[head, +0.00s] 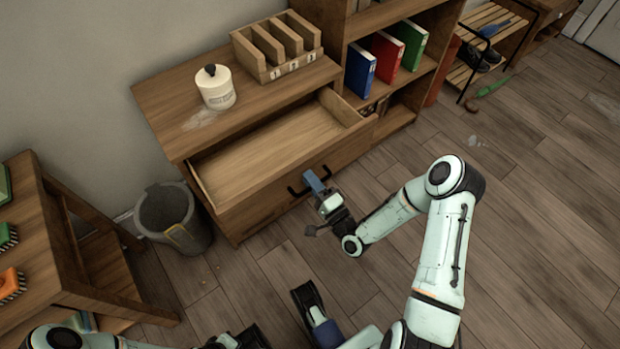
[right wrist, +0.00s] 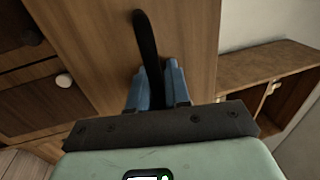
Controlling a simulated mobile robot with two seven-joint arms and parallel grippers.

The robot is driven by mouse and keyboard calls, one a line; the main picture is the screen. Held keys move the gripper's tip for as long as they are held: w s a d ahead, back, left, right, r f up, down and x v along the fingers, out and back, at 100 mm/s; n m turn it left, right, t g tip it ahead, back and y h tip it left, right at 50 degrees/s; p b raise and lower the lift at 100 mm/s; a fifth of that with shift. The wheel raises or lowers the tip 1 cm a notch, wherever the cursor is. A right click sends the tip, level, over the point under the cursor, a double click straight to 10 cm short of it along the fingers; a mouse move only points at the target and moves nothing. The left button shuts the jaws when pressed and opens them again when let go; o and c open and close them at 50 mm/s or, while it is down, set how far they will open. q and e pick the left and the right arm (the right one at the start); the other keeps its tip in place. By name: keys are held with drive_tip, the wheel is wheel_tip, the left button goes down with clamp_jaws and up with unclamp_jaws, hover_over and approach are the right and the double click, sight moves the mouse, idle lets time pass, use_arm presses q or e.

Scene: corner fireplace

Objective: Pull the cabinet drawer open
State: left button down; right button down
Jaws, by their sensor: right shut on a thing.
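The wooden cabinet (head: 185,100) stands against the wall. Its wide top drawer (head: 270,152) is pulled out, and its empty inside shows. A black bar handle (head: 293,192) is on the drawer front. My right gripper (head: 315,184) is shut on the handle. In the right wrist view the handle (right wrist: 146,45) runs as a dark bar between the blue fingers (right wrist: 157,88), in front of the wooden drawer front (right wrist: 195,35). A small blue piece by my left arm at the bottom left may be my left gripper (head: 85,322); its jaws cannot be made out.
A grey bin (head: 172,215) stands on the floor left of the drawer. A white jar (head: 215,88) and a wooden slotted holder (head: 275,47) stand on the cabinet top. A shelf with binders (head: 387,55) is at the right. The floor in front is mostly clear.

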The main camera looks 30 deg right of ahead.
drive_tip(key=c, duration=1.2)
unclamp_jaws()
drive_tip(key=shift+o, duration=0.2)
use_arm(q)
drive_tip(key=shift+s+d+r, duration=0.2)
drive_tip(key=shift+s+r, duration=0.1)
drive_tip(key=shift+s, duration=0.1)
use_arm(e)
drive_tip(key=v, duration=1.3)
drive_tip(key=shift+s, duration=0.2)
drive_tip(key=shift+f, duration=0.1)
